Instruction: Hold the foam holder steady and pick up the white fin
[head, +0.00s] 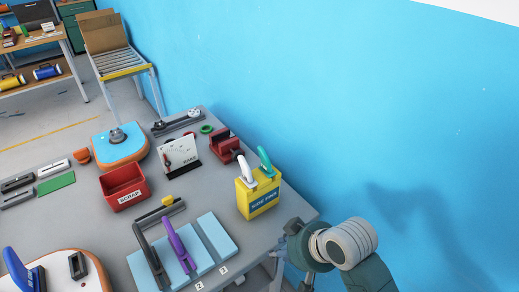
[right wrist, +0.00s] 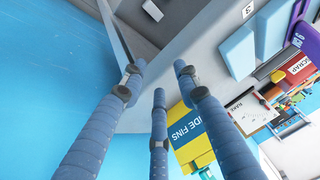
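The foam holder (head: 258,202) is a yellow block with a blue "SIDE FINS" label, upright near the table's right edge in the head view. The white fin (head: 247,172) stands in its top on the left, beside a teal fin (head: 266,160). In the right wrist view the holder (right wrist: 190,121) shows partly behind my fingers; the white fin cannot be made out there. My right gripper (right wrist: 160,84) has its three fingers spread and empty. In the head view this gripper (head: 298,238) is right of and below the holder, apart from it. My left gripper is not in view.
A red scrap bin (head: 123,187), a red vise (head: 225,146) and a white board (head: 180,152) stand left of the holder. The blue wall (head: 380,110) borders the table's right side.

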